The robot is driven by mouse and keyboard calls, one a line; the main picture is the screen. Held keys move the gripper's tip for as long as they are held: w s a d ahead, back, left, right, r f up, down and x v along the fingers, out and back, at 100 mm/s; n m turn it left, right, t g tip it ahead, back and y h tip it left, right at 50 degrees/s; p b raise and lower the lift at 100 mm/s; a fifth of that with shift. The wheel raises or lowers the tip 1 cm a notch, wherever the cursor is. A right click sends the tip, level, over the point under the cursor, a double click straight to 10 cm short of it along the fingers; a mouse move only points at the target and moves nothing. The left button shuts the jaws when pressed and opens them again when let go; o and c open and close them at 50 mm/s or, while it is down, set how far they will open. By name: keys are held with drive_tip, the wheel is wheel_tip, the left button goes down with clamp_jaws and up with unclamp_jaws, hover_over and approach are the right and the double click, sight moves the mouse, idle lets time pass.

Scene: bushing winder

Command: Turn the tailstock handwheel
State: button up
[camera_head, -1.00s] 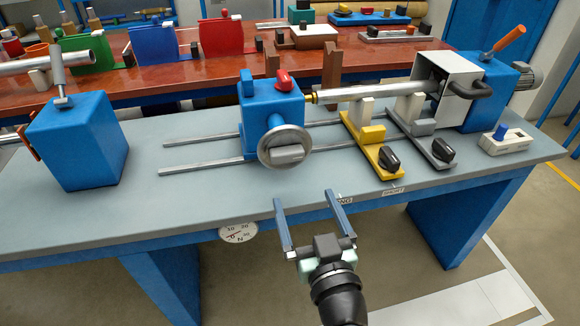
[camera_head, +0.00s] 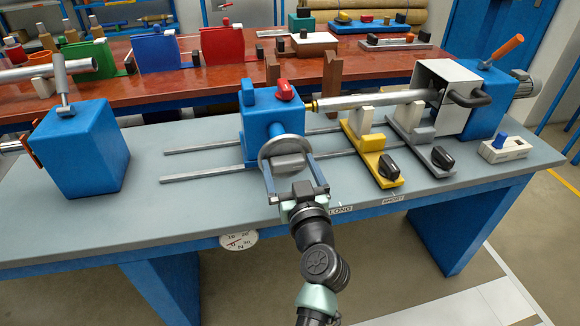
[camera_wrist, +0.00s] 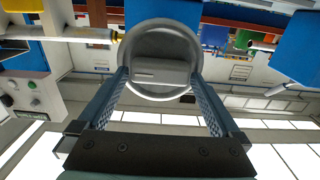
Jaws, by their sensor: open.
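The tailstock (camera_head: 258,135) is a blue block on two metal rails, with a red knob on top. Its grey handwheel (camera_head: 285,147) faces the front, with a thick bar across its middle. My gripper (camera_head: 287,165) is open at the front of the handwheel, one finger on each side of the bar. In the wrist view my gripper (camera_wrist: 160,80) has its two long fingers reaching up to the handwheel (camera_wrist: 160,58), and the bar (camera_wrist: 160,72) lies between them. A gap seems to show on both sides; whether either finger touches the wheel I cannot tell.
A bar runs right from the tailstock to a white housing (camera_head: 440,88). Yellow (camera_head: 372,152) and grey (camera_head: 425,140) supports stand right of the wheel. A blue block (camera_head: 80,148) stands left. The bench front (camera_head: 200,215) is clear.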

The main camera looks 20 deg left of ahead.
drive_tip(key=c, duration=1.1)
drive_tip(key=shift+m, duration=0.3)
drive_tip(key=m, duration=0.2)
drive_tip(key=shift+d+f+m, duration=0.1)
drive_tip(key=shift+d+m, duration=0.05)
drive_tip(key=shift+m, duration=0.15)
drive_tip(key=m, duration=0.4)
drive_tip(key=shift+w+d+m, duration=0.1)
drive_tip(key=shift+m, duration=0.2)
drive_tip(key=m, duration=0.4)
drive_tip(key=shift+f, duration=0.15)
drive_tip(key=shift+f+m+p, duration=0.1)
drive_tip(key=shift+m+p, duration=0.45)
drive_tip(key=shift+m, duration=1.05)
